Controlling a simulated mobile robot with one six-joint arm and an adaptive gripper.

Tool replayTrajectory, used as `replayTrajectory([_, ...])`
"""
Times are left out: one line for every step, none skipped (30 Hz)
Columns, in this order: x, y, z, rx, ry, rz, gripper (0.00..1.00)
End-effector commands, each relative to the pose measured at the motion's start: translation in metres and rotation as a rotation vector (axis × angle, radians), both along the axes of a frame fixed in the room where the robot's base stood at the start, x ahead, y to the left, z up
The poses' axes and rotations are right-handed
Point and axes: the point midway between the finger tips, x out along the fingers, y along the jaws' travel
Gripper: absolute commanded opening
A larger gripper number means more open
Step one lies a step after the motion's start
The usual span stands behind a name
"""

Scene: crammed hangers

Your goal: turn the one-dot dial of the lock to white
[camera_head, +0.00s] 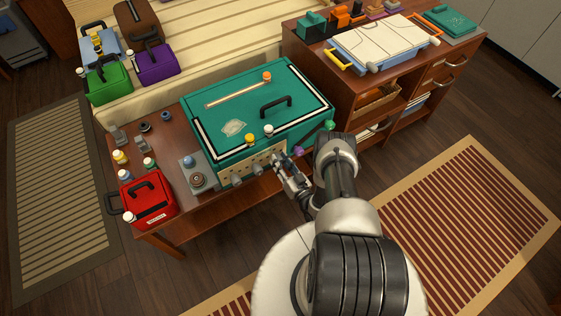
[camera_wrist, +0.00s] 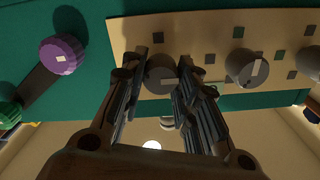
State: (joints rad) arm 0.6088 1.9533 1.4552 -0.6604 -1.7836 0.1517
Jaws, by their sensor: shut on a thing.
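A teal box (camera_head: 262,110) with a black handle stands on the wooden table. Its front carries a beige lock panel (camera_head: 244,167) with several grey dials, and the panel also shows in the wrist view (camera_wrist: 208,38). My gripper (camera_head: 281,165) is at the right end of this panel. In the wrist view, my gripper (camera_wrist: 162,75) is shut on a grey dial (camera_wrist: 160,68), one finger on each side. A pale mark shows on that dial's face. Another grey dial (camera_wrist: 246,66) with a pale mark is to its right. The dot counts and the selected colours are too small to read.
A purple knob (camera_wrist: 62,54) and a green knob (camera_wrist: 9,113) on a dark bar sit left of the panel in the wrist view. A red box (camera_head: 148,200) and small bottles stand left of the teal box. A wooden cabinet (camera_head: 362,80) stands behind right.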

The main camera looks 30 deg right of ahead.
Motion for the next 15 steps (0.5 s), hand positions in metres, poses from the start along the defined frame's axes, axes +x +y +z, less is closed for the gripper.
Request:
replayTrajectory([-0.0001, 0.0, -0.0001, 0.0, 0.0, 0.0, 0.18])
replayTrajectory([-0.0001, 0.0, -0.0001, 0.0, 0.0, 0.0, 0.16])
replayTrajectory([-0.0001, 0.0, -0.0001, 0.0, 0.0, 0.0, 0.13])
replayTrajectory([-0.0001, 0.0, -0.0001, 0.0, 0.0, 0.0, 0.11])
replayTrajectory([-0.0002, 0.0, -0.0001, 0.0, 0.0, 0.0, 0.09])
replayTrajectory([-0.0002, 0.0001, -0.0002, 0.0, 0.0, 0.0, 0.07])
replayTrajectory([-0.0002, 0.0001, -0.0002, 0.0, 0.0, 0.0, 0.04])
replayTrajectory([-0.0002, 0.0001, -0.0002, 0.0, 0.0, 0.0, 0.04])
replayTrajectory([-0.0002, 0.0001, -0.0002, 0.0, 0.0, 0.0, 0.04])
replayTrajectory([-0.0002, 0.0001, -0.0002, -0.001, 0.0, 0.0, 0.04])
replayTrajectory([-0.0002, 0.0001, -0.0002, -0.003, 0.0, 0.0, 0.04])
replayTrajectory([-0.0002, 0.0002, -0.0002, -0.007, 0.0, 0.0, 0.04])
replayTrajectory([-0.0002, 0.0001, -0.0001, -0.011, 0.0, 0.0, 0.04])
replayTrajectory([-0.0002, 0.0001, -0.0001, -0.016, -0.001, 0.0, 0.04])
replayTrajectory([-0.0002, 0.0002, 0.0001, -0.025, -0.001, 0.0, 0.04])
